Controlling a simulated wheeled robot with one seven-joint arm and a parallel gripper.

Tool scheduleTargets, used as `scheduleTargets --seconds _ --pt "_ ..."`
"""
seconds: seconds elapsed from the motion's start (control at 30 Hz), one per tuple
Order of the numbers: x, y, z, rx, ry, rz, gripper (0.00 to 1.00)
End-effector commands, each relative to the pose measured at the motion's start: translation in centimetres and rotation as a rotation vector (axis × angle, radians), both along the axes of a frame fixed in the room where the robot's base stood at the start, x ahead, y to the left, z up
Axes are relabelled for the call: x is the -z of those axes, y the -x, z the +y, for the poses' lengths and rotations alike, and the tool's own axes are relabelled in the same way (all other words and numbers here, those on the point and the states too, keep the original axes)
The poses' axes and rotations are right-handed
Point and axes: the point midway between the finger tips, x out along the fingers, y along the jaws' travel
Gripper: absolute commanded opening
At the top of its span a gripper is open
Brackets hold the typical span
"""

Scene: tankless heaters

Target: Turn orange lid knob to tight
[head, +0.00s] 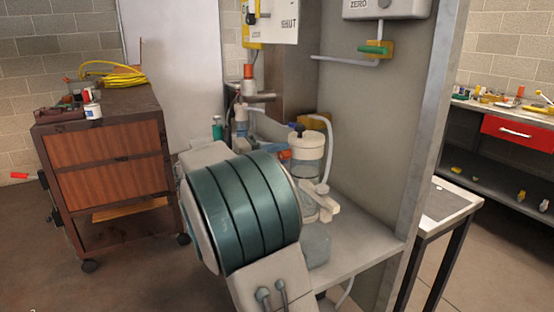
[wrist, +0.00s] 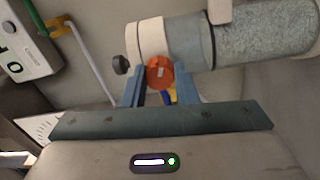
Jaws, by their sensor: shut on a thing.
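The orange lid knob (wrist: 160,73) shows in the wrist view, between the two blue fingers of my gripper (wrist: 158,88). The fingers are shut on it from both sides. Next to it is a clear canister with a cream lid (wrist: 148,42), which appears lying sideways in the wrist view. In the head view the canister (head: 307,152) stands upright on the shelf, partly behind my arm. Any tight mark cannot be made out.
A grey side panel (head: 375,130) rises right of the canister. A box marked ZERO (head: 385,8) and a green-handled valve (head: 374,49) are on it. A pale hose (head: 326,150) runs beside the canister. A wooden cabinet (head: 105,160) stands left.

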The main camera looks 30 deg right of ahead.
Motion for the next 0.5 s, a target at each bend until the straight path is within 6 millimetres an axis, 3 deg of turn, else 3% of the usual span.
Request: scheduleTargets --seconds 0.33,0.37,0.4,0.43,0.5 --pt "0.07 0.02 0.04 0.001 -0.001 0.000 0.04" --pt "0.07 0.02 0.04 0.001 -0.001 0.000 0.32" --pt "0.07 0.02 0.04 0.001 -0.001 0.000 0.43" --pt "0.07 0.02 0.04 0.001 -0.001 0.000 0.48" --pt "0.05 0.01 0.03 0.001 -0.001 0.000 0.48"
